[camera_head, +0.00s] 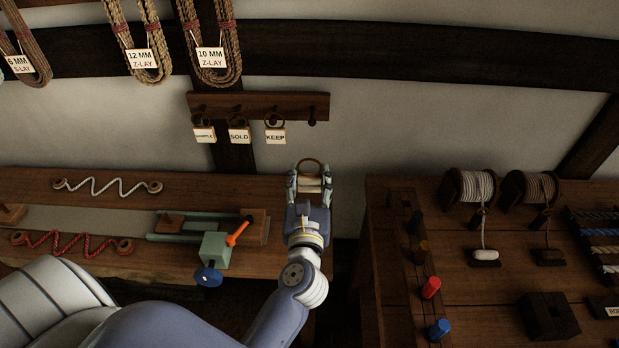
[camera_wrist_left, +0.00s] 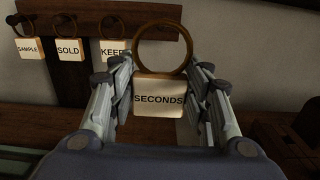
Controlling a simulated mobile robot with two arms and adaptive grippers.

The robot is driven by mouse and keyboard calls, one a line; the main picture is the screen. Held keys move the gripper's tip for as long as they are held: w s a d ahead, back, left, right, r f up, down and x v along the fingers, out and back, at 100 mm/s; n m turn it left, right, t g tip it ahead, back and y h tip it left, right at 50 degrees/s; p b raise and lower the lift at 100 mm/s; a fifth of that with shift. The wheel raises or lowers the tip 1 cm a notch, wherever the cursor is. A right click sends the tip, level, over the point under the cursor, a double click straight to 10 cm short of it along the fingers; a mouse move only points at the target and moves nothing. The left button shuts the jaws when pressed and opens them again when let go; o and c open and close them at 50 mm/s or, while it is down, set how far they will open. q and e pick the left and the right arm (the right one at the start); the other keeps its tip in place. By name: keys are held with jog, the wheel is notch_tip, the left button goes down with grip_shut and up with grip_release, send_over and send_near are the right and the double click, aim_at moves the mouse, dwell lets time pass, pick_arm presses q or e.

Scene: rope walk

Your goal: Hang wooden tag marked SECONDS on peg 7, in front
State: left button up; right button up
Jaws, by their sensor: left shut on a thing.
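The wooden tag marked SECONDS (camera_wrist_left: 159,98) is held upright between the fingers of my left gripper (camera_wrist_left: 160,100), its lettering facing the wrist camera. Its round ring (camera_wrist_left: 162,48) stands up above the fingers. In the head view my left gripper (camera_head: 311,180) is below and in front of the small peg rail (camera_head: 260,103), apart from it. Tags marked SAMPLE (camera_head: 204,135), SOLD (camera_head: 239,135) and KEEP (camera_head: 275,135) hang from this rail. The peg at its right end (camera_head: 312,122) is bare. No peg numbers are readable. My right gripper is not seen.
Rope coils (camera_head: 140,45) with labels hang above the rail. A bench (camera_head: 100,205) on the left carries a vise (camera_head: 215,248) and rope samples. A right-hand bench (camera_head: 470,290) holds spools (camera_head: 470,187) and coloured pegs. A gap lies between the benches.

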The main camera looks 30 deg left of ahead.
pick_arm(q)
jog(key=shift+b+v, duration=0.75)
jog(key=shift+v, duration=1.6)
jog(key=b, duration=0.2)
send_near(310, 181)
